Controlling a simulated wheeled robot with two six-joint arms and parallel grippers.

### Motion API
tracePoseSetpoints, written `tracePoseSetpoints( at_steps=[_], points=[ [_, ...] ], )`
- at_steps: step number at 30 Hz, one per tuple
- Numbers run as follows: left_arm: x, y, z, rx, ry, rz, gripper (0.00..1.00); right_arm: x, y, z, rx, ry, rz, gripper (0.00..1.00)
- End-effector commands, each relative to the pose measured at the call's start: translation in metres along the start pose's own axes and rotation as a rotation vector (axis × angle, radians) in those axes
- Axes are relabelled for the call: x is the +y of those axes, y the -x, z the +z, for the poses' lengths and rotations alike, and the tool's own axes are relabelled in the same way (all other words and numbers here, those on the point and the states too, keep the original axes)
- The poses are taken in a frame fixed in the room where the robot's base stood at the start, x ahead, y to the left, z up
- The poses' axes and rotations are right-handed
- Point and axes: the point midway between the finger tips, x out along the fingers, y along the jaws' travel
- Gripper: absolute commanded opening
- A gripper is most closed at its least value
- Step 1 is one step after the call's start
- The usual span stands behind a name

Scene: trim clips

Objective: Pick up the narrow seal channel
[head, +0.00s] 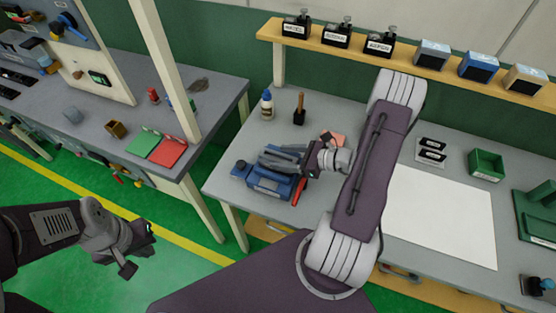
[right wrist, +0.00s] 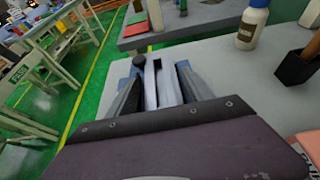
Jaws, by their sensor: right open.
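My right gripper (head: 268,158) is over the blue vise (head: 265,187) on the grey workbench. Its two dark fingers are apart, and it also shows in the right wrist view (right wrist: 157,80). Between the fingers lies a long pale grey piece with a groove (right wrist: 168,85), which looks like the narrow seal channel. I cannot tell whether a finger touches it. The fingers and wrist hide much of it in the head view. My left gripper (head: 142,250) hangs over the green floor at the left, its fingers apart and empty.
A glue bottle (head: 266,105) and a brush in a black holder (head: 299,112) stand behind the vise. Red handles (head: 299,190) lie beside it. A white sheet (head: 440,215) and green bin (head: 486,164) are to the right. A second bench (head: 205,105) stands left across a gap.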

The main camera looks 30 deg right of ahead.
Motion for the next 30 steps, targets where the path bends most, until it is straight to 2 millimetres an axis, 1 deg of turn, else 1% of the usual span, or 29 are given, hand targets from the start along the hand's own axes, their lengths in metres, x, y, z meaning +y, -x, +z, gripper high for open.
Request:
tracePoseSetpoints(
  at_steps=[1, 7, 8, 17, 20, 23, 26, 30],
  points=[
    [0.0, 0.0, 0.0, 0.0, 0.0, 0.0, 0.0, 0.0, 0.0, 0.0, 0.0, 0.0, 0.0, 0.57],
    [0.0, 0.0, 0.0, 0.0, 0.0, 0.0, 0.0, -0.001, 0.0, 0.0, 0.0, 0.001, -0.001, 0.02],
    [0.0, 0.0, 0.0, 0.0, 0.0, 0.0, 0.0, -0.001, 0.001, 0.0, 0.0, 0.001, -0.002, 0.0],
    [0.0, 0.0, 0.0, 0.0, 0.0, 0.0, 0.0, -0.001, 0.002, 0.003, 0.0, 0.001, -0.001, 0.0],
    [0.0, -0.001, 0.0, 0.0, 0.0, 0.0, 0.0, -0.001, 0.005, 0.011, 0.0, 0.004, -0.001, 0.0],
    [0.0, -0.001, 0.0, 0.0, 0.0, 0.0, 0.0, -0.001, 0.01, 0.023, 0.0, 0.005, -0.002, 0.0],
    [0.0, -0.001, 0.0, 0.0, 0.0, 0.0, 0.0, -0.001, 0.017, 0.04, 0.0, 0.008, -0.002, 0.0],
    [0.0, -0.002, 0.0, 0.0, 0.0, 0.0, 0.0, -0.009, 0.054, 0.043, 0.0, 0.004, -0.009, 0.0]
  ],
)
